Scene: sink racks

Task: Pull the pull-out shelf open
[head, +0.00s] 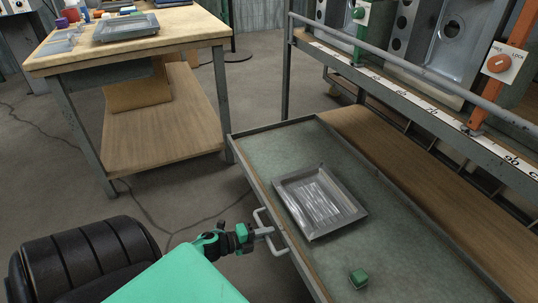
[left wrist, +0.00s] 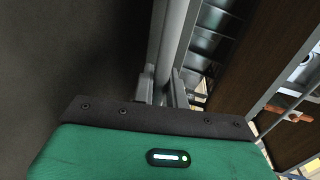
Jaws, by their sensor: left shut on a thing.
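The pull-out shelf (head: 262,161) is a tray with a green-grey surface and a raised metal rim, and it sticks out from the rack on the right in the head view. A pale bar handle (head: 260,216) is on its left front edge. My left gripper (head: 267,232) is at this handle and shut on it. In the left wrist view the gripper (left wrist: 163,92) is around a grey bar, partly hidden by the gripper body. My right gripper is not in view.
A wooden workbench (head: 130,35) stands at the upper left. A grey rail (head: 420,70) crosses the rack's front.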

